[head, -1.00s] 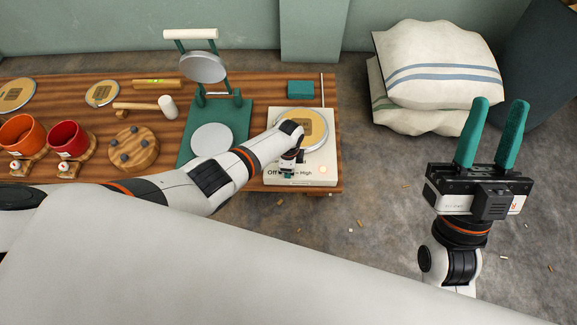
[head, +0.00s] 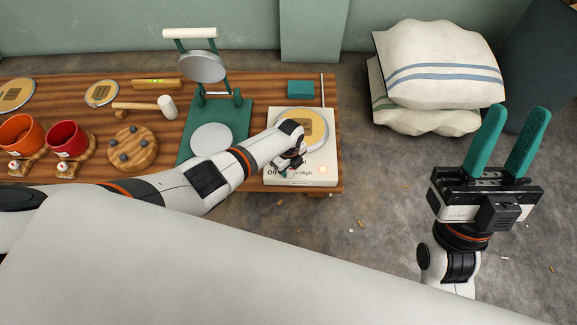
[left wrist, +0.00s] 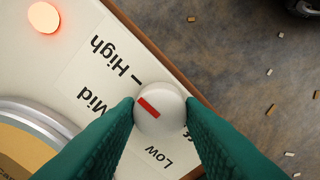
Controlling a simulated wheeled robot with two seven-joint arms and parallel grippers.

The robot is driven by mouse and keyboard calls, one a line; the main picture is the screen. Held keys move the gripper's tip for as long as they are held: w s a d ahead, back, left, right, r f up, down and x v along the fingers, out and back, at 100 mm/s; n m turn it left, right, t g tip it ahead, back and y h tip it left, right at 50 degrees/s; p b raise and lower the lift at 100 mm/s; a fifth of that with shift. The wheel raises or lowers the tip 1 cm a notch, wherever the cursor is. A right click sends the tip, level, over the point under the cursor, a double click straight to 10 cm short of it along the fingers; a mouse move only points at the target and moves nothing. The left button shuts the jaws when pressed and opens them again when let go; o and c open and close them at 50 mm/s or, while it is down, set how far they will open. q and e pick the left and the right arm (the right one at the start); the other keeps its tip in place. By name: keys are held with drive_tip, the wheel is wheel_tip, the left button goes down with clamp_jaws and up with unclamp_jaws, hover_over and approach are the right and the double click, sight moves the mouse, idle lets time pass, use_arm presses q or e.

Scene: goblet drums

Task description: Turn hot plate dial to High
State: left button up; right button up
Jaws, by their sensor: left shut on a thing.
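The hot plate (head: 328,150) is a cream box with a round metal plate on top, at the right end of the wooden table. Its white dial (left wrist: 166,122) with a red mark shows in the left wrist view; the head view hides it behind my left gripper. The red mark points up and left, toward the side with "Mid" and "High"; the exact setting is hard to tell. My left gripper (left wrist: 160,104) is shut on the dial, one teal finger on each side. My right gripper (head: 517,110) is open and empty, off the table at the right.
A glowing light (head: 323,169) sits at the hot plate's front right corner. A green-based press (head: 243,115) stands left of the hot plate, with a mallet (head: 165,106), red cup (head: 66,139) and orange cup (head: 20,136) further left. Cushions (head: 440,65) lie at the back right.

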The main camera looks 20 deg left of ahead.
idle(0.5)
use_arm(q)
drive_tip(key=o, duration=1)
drive_tip(key=shift+r, duration=0.1)
